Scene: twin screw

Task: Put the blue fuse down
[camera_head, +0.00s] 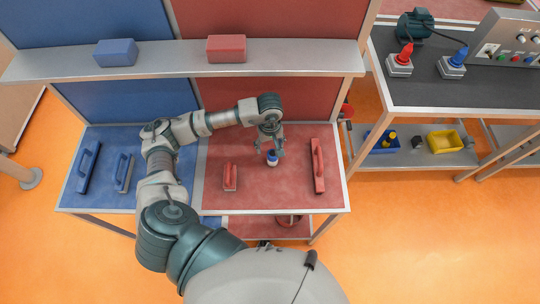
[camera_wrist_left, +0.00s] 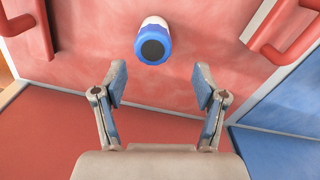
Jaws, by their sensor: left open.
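The blue fuse (camera_head: 272,158), a short white cylinder with blue bands, is on the red half of the workbench (camera_head: 275,200). In the left wrist view the fuse (camera_wrist_left: 153,40) shows a dark round end with a blue rim, beyond the fingertips and apart from them. My left gripper (camera_head: 269,146) is at the fuse in the head view. In the left wrist view the gripper (camera_wrist_left: 160,85) is open, with nothing between its fingers. My right gripper is not in view.
Blue handles (camera_head: 88,167) lie on the blue half. A shelf (camera_head: 180,60) crosses behind. A side table (camera_head: 450,85) holds red and blue switches.

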